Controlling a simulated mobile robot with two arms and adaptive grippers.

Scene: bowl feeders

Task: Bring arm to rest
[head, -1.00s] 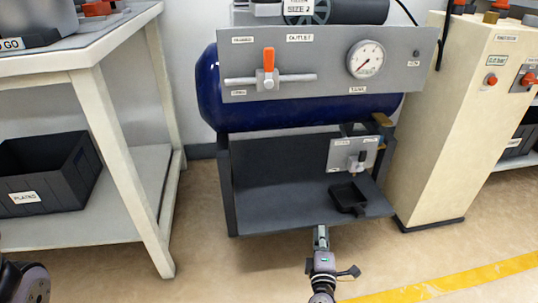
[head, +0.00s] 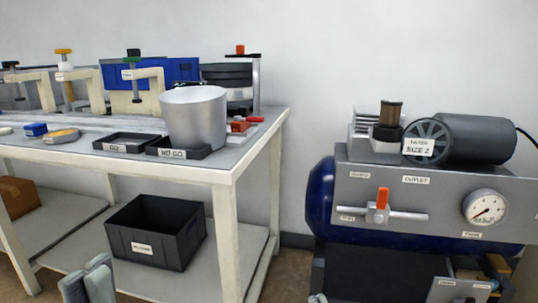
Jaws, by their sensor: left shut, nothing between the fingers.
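My left gripper (head: 88,280) shows at the bottom left of the head view. Its two grey fingers point up and lie together, with nothing held between them. It appears in front of the white bench's lower shelf, below the dark bin in the picture, and I see no contact. A small grey tip (head: 318,298), probably of my right gripper, just shows at the bottom edge in front of the compressor stand. The rest of it is out of the frame, so its jaws cannot be read.
A white bench (head: 232,178) carries clamps, GO and NO GO trays and a silver bowl (head: 194,118). A black bin (head: 155,245) sits on its lower shelf. At right is a blue tank (head: 322,195) with an orange-handled valve (head: 382,200) and a gauge (head: 486,208).

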